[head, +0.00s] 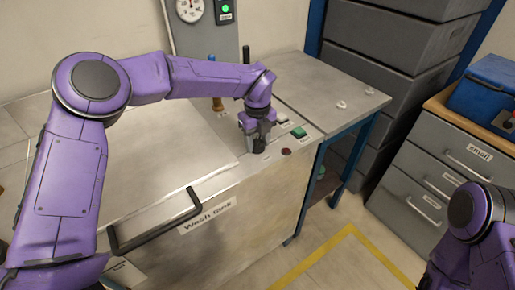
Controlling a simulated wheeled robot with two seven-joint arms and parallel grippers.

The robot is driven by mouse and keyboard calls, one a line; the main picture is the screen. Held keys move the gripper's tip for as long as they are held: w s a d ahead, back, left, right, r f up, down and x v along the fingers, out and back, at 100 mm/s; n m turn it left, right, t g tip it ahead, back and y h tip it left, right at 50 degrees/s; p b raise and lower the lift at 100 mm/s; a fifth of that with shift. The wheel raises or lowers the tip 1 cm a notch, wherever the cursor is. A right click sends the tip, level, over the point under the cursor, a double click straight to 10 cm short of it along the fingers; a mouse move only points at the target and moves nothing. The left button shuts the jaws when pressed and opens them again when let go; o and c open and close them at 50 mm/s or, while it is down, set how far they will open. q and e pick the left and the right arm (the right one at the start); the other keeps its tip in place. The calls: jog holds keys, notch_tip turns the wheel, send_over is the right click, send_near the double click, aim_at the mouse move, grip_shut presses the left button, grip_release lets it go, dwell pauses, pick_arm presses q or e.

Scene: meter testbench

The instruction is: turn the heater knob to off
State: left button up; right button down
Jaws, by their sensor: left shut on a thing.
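My left arm reaches across the wash tank bench. Its gripper (260,140) points down at the control strip at the tank's right front and is shut on a dark knob (259,149). The fingers hide most of this knob, so I cannot read its label or its setting. My right arm shows only as a purple link at the lower right, and its gripper is out of view.
A green button (298,132) and a dark red button (287,152) sit close to the left gripper. The wash tank's black handle (155,225) stands out at the front. A gauge (190,10) hangs behind. Grey drawers (445,165) stand right.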

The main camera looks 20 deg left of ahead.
pick_arm(q)
jog(key=n+b, duration=0.2)
jog(key=b, duration=0.1)
jog(key=n+b, duration=0.2)
jog(key=n, duration=0.1)
jog(key=n+b, duration=0.2)
jog(key=b, duration=0.1)
jog(key=shift+w+f+n+b, duration=0.1)
jog(key=shift+f+n+b, duration=0.2)
jog(key=shift+f+n, duration=0.1)
jog(key=shift+r+n+b, duration=0.15)
jog(key=shift+n+b, duration=0.95)
jog(key=o, duration=1.1)
jog(key=shift+a, duration=0.15)
jog(key=shift+c, duration=0.2)
jog(key=shift+a, duration=0.1)
jog(key=shift+r, duration=0.1)
